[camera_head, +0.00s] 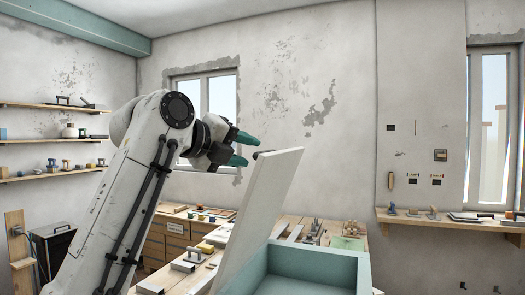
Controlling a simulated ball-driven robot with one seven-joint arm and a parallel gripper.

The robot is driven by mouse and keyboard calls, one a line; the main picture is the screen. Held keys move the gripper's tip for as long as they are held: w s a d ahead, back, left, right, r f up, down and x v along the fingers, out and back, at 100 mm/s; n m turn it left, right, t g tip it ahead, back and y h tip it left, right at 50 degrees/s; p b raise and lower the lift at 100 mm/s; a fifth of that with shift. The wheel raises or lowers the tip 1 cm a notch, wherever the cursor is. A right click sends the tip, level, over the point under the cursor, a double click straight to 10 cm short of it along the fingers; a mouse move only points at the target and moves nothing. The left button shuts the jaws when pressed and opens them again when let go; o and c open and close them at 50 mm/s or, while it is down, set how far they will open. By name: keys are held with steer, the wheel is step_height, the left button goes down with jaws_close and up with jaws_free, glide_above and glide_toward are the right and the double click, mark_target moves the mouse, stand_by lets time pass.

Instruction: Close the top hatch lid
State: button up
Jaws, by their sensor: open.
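The hatch lid (262,215) is a pale, flat panel. It stands raised and tilted, leaning to the right at its top, along the left side of a teal open box (318,262). A small dark piece shows at the lid's top edge. My gripper (250,150) has teal fingers and is open, with nothing between them. It is just left of the lid's top edge, pointing right. The lower finger looks close to that edge; whether it touches I cannot tell. The box's inside floor and the lid's lower edge are mostly hidden.
A wooden workbench (345,230) with several tools stands behind the box. Wall shelves (50,138) with tools are at the left. A wooden ledge (460,220) with trowels runs under the right window. The air above and right of the box is clear.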

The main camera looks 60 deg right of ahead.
steer(key=shift+p+x, duration=0.85)
steer(key=shift+x, duration=2.35)
steer(key=shift+c, duration=0.4)
jaws_close()
